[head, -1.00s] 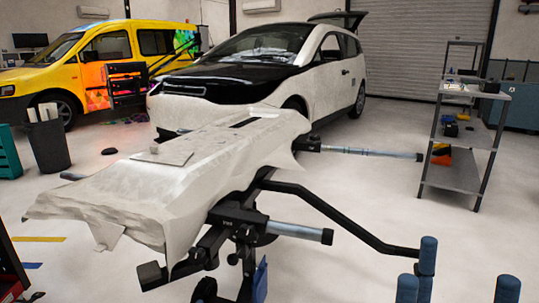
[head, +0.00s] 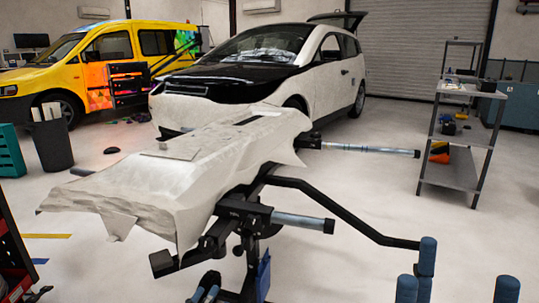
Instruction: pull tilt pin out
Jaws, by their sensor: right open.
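A pale, film-covered bumper-like panel (head: 165,185) lies across a black stand (head: 225,228) in the middle of the head view. A black clamp block with a light tube (head: 300,221) sticks out to the right under the panel. I cannot pick out the tilt pin among the dark joint parts. My left gripper is not in view.
A black stand arm (head: 335,217) reaches right to a blue padded post (head: 428,262). Another blue post (head: 507,290) stands at the bottom right. A red cart (head: 12,255) is at the left edge. A shelf rack (head: 455,172) stands right, with clear floor between.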

